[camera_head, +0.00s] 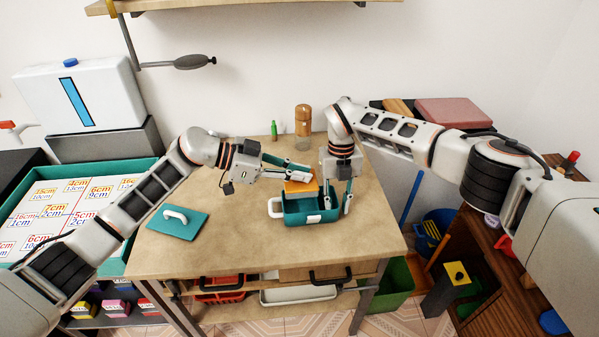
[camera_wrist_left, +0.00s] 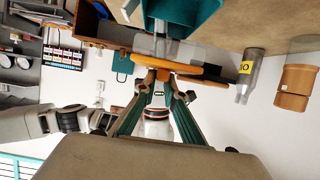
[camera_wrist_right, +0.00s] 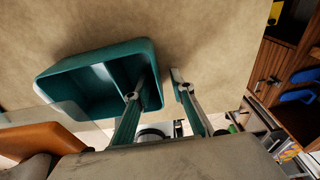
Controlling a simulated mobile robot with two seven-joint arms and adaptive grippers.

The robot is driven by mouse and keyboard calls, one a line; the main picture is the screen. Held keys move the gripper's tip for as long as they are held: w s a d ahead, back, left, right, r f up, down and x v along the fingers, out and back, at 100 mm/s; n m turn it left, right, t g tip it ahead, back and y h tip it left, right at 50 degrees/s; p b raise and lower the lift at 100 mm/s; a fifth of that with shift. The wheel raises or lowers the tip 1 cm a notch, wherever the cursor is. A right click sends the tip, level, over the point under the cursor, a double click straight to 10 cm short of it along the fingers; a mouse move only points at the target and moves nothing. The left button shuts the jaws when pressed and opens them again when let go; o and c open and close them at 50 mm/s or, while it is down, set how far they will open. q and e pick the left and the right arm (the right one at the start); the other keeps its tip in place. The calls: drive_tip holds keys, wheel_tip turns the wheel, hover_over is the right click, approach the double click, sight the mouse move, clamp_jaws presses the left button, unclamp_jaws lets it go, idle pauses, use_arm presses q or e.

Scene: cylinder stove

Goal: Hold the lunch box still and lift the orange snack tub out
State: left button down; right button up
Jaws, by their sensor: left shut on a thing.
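The teal lunch box (camera_head: 300,218) stands on the table, with a white handle at its left and a white latch in front. The orange snack tub (camera_head: 301,188) is above the box, with my left gripper (camera_head: 306,173) shut on it. The tub also shows close up in the left wrist view (camera_wrist_left: 205,72) and at the lower left of the right wrist view (camera_wrist_right: 42,138). My right gripper (camera_wrist_right: 156,89) straddles the box's right end wall, one finger inside and one outside, with a gap at the outer finger. The right wrist view shows a divider and empty compartments inside the box (camera_wrist_right: 62,67).
A teal lid with a white handle (camera_head: 178,222) lies on the table's left. A brown-topped jar (camera_head: 303,115) and a green bottle (camera_head: 274,131) stand at the back. The front of the table is clear.

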drive_tip(key=shift+r, duration=0.1)
wheel_tip(320, 180, up, 12)
drive_tip(key=w, duration=0.1)
drive_tip(key=shift+w, duration=0.35)
drive_tip(key=shift+s+a+f, duration=0.1)
drive_tip(key=shift+f, duration=0.1)
